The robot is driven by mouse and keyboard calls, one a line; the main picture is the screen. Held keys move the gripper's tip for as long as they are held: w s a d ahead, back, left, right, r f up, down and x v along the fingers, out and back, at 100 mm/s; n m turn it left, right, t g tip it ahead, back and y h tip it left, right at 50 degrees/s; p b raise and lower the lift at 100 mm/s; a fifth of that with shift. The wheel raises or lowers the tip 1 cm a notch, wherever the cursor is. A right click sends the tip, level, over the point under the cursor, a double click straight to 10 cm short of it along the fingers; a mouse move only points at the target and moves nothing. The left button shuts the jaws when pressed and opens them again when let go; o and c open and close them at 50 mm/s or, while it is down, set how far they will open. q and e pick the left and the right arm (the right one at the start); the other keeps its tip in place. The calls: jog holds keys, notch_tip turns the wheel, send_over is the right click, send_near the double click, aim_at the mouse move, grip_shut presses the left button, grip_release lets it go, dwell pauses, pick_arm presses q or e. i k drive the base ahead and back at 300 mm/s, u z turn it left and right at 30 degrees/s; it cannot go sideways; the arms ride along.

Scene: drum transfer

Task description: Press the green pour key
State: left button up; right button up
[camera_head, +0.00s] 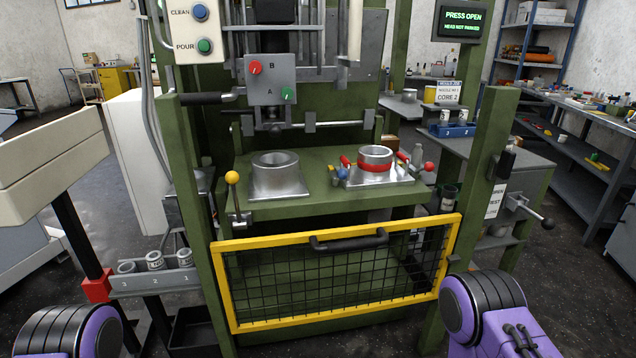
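The green pour key (204,46) is a round button beside the label POUR. It sits on a pale panel (186,27) at the upper left of the green press frame. A blue key (200,12) labelled CLEAN is above it on the same panel. Purple and black parts of my arms show at the bottom left and bottom right corners. Neither gripper shows, so I cannot see their fingers or how far they are from the key.
A yellow-framed mesh guard (335,322) closes off the press's lower front. Above it, the green table (325,205) bears two metal fixtures. A yellow-ball lever (232,177) stands at its left. A screen (462,21) reads PRESS OPEN. A rack of cups (155,283) is at lower left.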

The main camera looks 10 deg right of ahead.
aim_at(204, 45)
jog(key=z, duration=0.35)
jog(key=k, duration=0.8)
jog(key=u, duration=0.6)
jog(key=i, duration=1.65)
jog(key=z, duration=0.45)
